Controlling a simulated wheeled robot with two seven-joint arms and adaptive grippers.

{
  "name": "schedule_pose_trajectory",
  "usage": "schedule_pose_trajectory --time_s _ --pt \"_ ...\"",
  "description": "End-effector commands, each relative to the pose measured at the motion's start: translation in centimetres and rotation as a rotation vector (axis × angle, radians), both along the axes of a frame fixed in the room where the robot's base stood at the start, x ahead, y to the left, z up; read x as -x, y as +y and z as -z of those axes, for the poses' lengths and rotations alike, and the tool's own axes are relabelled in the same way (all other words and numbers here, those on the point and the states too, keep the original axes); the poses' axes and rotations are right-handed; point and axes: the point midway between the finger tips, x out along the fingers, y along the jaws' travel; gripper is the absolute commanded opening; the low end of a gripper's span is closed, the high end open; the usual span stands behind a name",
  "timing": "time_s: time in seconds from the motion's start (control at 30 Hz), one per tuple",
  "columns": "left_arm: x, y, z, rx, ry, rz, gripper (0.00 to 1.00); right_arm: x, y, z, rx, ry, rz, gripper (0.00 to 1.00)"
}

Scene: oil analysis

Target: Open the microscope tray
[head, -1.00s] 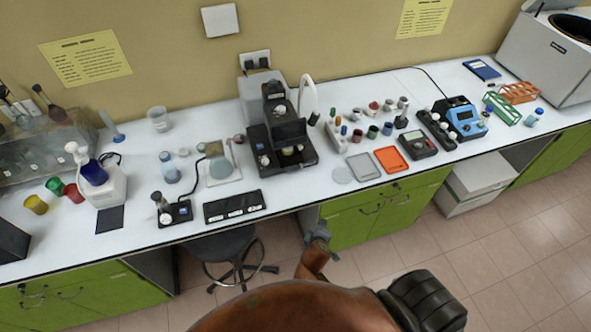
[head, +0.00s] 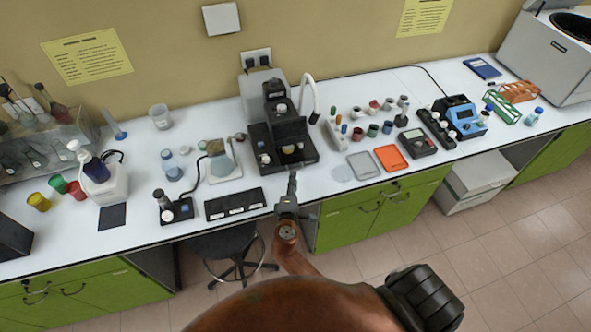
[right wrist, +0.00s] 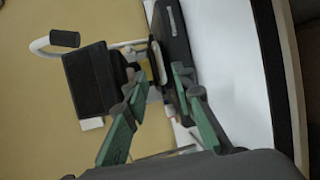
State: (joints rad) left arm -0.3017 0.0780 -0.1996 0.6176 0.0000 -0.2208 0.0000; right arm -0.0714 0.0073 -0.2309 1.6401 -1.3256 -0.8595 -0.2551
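The black microscope (head: 283,138) stands upright on the white bench near the wall. Its low black base (head: 268,156) faces the bench's front edge, with a pale round part in the middle. My right gripper (head: 291,180) is just in front of the microscope, over the bench edge. In the right wrist view the microscope (right wrist: 95,80) appears turned sideways. The green-padded fingers (right wrist: 156,88) are apart, with nothing clearly held between them. The dark base lies beyond the fingertips. I cannot make out a separate tray or tell whether the fingertips touch it. My left gripper is not in view.
A black slotted strip (head: 235,204) lies left of my right gripper. A grey tray (head: 362,165) and an orange tray (head: 391,158) lie to the right. A white curved lamp (head: 311,95) stands beside the microscope. A dark stool (head: 222,243) is below the bench.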

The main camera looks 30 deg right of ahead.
Motion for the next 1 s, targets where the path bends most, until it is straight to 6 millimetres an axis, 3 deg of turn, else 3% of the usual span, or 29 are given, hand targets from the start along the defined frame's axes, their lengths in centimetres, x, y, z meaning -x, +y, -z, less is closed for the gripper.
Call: schedule_pose_trajectory --time_s 0.4,0.8,1.0 --pt "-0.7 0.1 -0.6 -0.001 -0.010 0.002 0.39 -4.7 -3.6 1.1 -0.001 0.000 0.001 0.24" --pt "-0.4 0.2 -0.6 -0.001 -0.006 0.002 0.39 -5.3 -4.1 1.4 -0.005 0.000 0.002 0.24" --pt "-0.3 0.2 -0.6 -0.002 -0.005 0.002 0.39 -5.3 -4.1 1.4 -0.005 0.000 0.002 0.10"
